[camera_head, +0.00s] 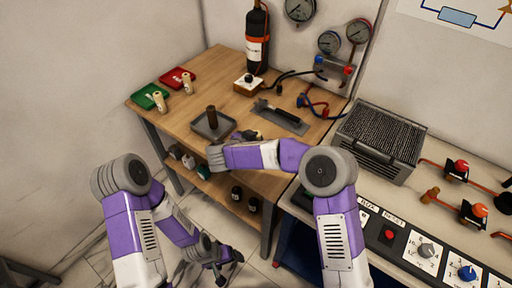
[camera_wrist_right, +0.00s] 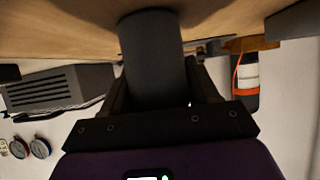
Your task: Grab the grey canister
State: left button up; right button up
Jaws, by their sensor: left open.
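The grey canister (camera_wrist_right: 155,60) is a dark grey cylinder, large in the right wrist view, which shows the scene upside down. It stands at the wooden table top between the two fingers of my right gripper (camera_wrist_right: 160,95). The fingers flank it closely; whether both press on it is not clear. In the head view my right gripper (camera_head: 246,135) is over the table's front part, largely hidden by my wrist, and the canister is hard to make out there. My left gripper (camera_head: 224,263) is open and empty, low in front of the table, over the floor.
A grey tray (camera_head: 225,130) holding a brown cylinder is just left of my right gripper. A flat dark plate (camera_head: 284,119) lies to its right. A black bottle (camera_head: 257,45) stands at the back. Red (camera_head: 178,77) and green (camera_head: 146,96) mats lie left. A grilled box (camera_head: 382,140) stands right.

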jog(key=c, duration=0.8)
jog(key=shift+r, duration=0.1)
